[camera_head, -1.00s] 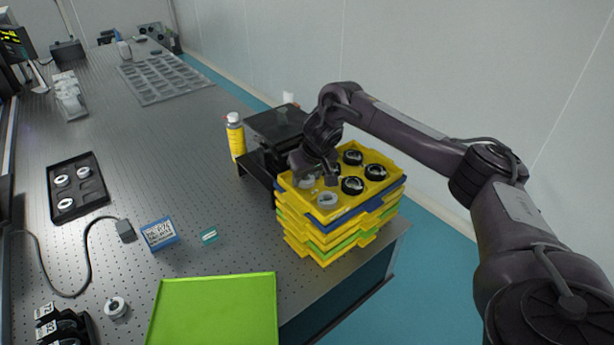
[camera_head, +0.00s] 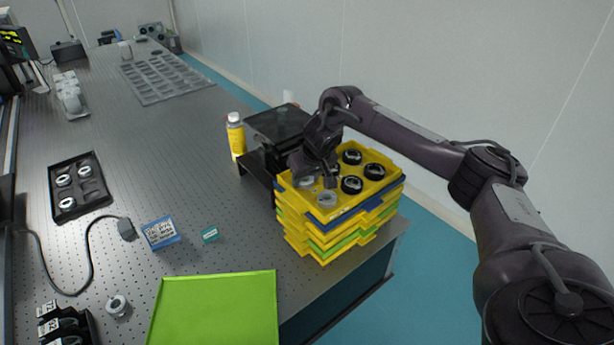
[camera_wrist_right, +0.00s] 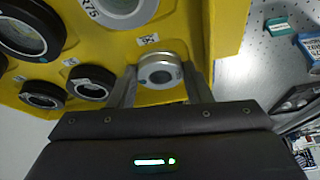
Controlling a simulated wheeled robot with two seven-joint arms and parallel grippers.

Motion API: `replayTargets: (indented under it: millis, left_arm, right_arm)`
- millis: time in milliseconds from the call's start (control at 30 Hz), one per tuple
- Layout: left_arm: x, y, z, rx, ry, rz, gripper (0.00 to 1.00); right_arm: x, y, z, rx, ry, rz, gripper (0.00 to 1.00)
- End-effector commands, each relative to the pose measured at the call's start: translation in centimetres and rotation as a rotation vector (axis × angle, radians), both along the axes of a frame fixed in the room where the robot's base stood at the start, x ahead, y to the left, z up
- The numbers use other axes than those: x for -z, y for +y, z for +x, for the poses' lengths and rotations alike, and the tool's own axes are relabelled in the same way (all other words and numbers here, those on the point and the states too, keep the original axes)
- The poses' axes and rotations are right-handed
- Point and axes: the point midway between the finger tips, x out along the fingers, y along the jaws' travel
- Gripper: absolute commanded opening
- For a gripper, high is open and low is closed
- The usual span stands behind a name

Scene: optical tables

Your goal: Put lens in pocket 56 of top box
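A silver-grey lens (camera_wrist_right: 160,75) lies in a yellow box's corner pocket, between my right gripper's two fingers (camera_wrist_right: 160,83). A small label, apparently 56, is beside it. The fingers sit close against its sides; whether they grip it is unclear. The lens shows in the head view (camera_head: 307,182) below my right gripper (camera_head: 314,172). The yellow top box (camera_head: 338,211) tops a stack of yellow, blue and green boxes. It also holds another silver lens (camera_head: 327,199), marked R75 in the wrist view (camera_wrist_right: 118,8), and several black-rimmed lenses (camera_head: 375,172). My left gripper is out of view.
A black stand (camera_head: 276,125) and a yellow bottle (camera_head: 236,137) are close behind the stack. A green tray (camera_head: 215,310), a blue box (camera_head: 160,233) and a black tray with lenses (camera_head: 92,203) lie leftward. The stack is near the table's right edge.

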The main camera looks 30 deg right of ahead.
Motion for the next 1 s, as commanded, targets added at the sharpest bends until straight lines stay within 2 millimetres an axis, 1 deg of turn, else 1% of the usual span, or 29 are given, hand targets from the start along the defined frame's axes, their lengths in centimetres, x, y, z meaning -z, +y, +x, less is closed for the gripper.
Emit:
replayTargets:
  millis: [33,133,167,267,300,367,433,500,600,700,800,1000]
  left_arm:
    - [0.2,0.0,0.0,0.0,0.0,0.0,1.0]
    - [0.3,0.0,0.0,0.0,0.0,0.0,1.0]
    - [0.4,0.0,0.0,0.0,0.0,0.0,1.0]
    - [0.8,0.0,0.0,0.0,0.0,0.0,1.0]
    - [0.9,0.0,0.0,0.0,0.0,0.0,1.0]
    - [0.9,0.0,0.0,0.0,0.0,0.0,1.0]
    - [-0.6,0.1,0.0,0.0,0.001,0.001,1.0]
    - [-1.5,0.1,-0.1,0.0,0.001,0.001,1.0]
    - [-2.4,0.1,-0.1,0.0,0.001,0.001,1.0]
    - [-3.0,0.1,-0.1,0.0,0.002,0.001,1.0]
    - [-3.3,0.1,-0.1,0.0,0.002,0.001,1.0]
    - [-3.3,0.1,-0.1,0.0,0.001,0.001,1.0]
  right_arm:
    - [1.0,0.1,-0.7,-0.009,0.027,-0.007,0.63]
    - [0.1,0.0,-0.6,-0.009,0.025,-0.007,0.63]
    - [-0.3,0.0,-0.6,-0.009,0.024,-0.007,0.66]
    - [-2.1,0.1,-1.4,-0.007,0.021,-0.006,0.66]
    - [-3.1,0.2,-1.6,-0.009,0.017,-0.006,0.66]
    - [-4.6,0.3,-2.1,-0.008,0.016,-0.006,0.66]
    - [-7.0,0.2,-2.7,-0.006,0.013,-0.009,0.66]
    - [-8.5,0.3,-3.4,-0.005,0.014,-0.007,0.66]
    - [-10.1,0.4,-4.0,-0.004,0.012,-0.006,0.66]
    - [-11.1,0.5,-4.5,-0.004,0.013,-0.004,0.66]
    - [-11.6,0.6,-4.8,-0.004,0.013,-0.004,0.66]
    - [-11.7,0.6,-5.0,-0.003,0.013,-0.003,0.66]
